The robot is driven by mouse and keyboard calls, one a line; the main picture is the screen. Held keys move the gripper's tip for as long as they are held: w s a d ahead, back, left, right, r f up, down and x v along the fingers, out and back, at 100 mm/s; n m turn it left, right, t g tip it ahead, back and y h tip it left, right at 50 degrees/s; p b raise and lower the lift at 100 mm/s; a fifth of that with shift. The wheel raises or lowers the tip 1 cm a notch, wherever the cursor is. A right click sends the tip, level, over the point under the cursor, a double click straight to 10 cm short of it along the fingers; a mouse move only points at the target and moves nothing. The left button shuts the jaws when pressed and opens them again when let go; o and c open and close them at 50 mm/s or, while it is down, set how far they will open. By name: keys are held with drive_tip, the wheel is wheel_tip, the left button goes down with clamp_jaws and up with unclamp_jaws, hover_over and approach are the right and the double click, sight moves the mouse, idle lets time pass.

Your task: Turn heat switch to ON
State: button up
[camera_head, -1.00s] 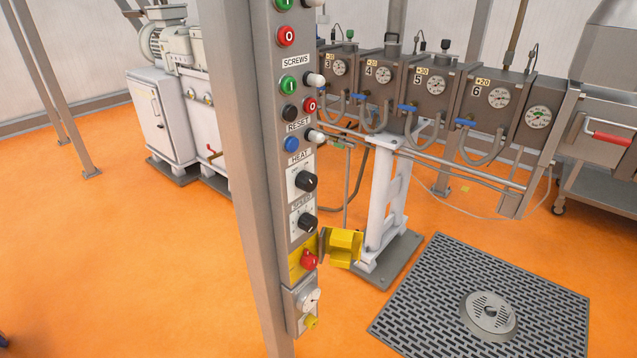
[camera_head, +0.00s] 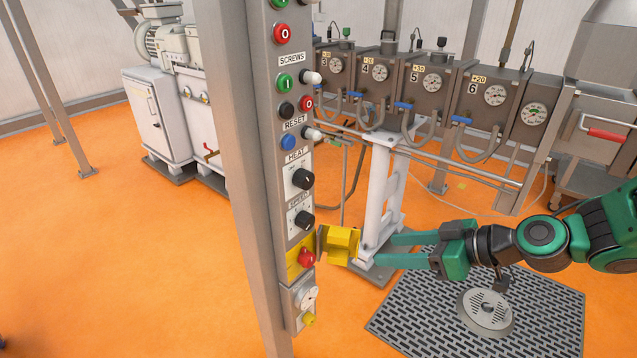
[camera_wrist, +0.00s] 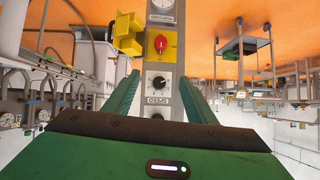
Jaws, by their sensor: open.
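The heat switch (camera_head: 303,179) is a black rotary knob on a light plate under the HEAT label, on the grey control column. In the wrist view, which is upside down, only a dark part of it (camera_wrist: 157,116) shows above the gripper body's edge. My gripper (camera_head: 382,249) is open and empty, right of the column and lower than the heat switch. In the wrist view my gripper (camera_wrist: 160,75) has its fingers spread on either side of the panel, with the speed knob (camera_wrist: 158,83) between them. Its pointer's exact setting is too small to read.
The speed knob (camera_head: 304,219) sits just below the heat switch. A blue reset button (camera_head: 288,142) is above. The numbered machine (camera_head: 430,85) stands behind.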

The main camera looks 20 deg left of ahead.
drive_tip(key=a+r+y, duration=0.3)
drive_tip(key=a+r, duration=0.1)
drive_tip(key=a, duration=0.3)
drive_tip(key=t+y, duration=0.3)
approach(310, 181)
drive_tip(key=x, duration=0.9)
drive_tip(key=shift+a, duration=0.1)
drive_tip(key=shift+w+m, duration=0.1)
drive_tip(key=shift+m, duration=0.2)
drive_tip(key=c, duration=1)
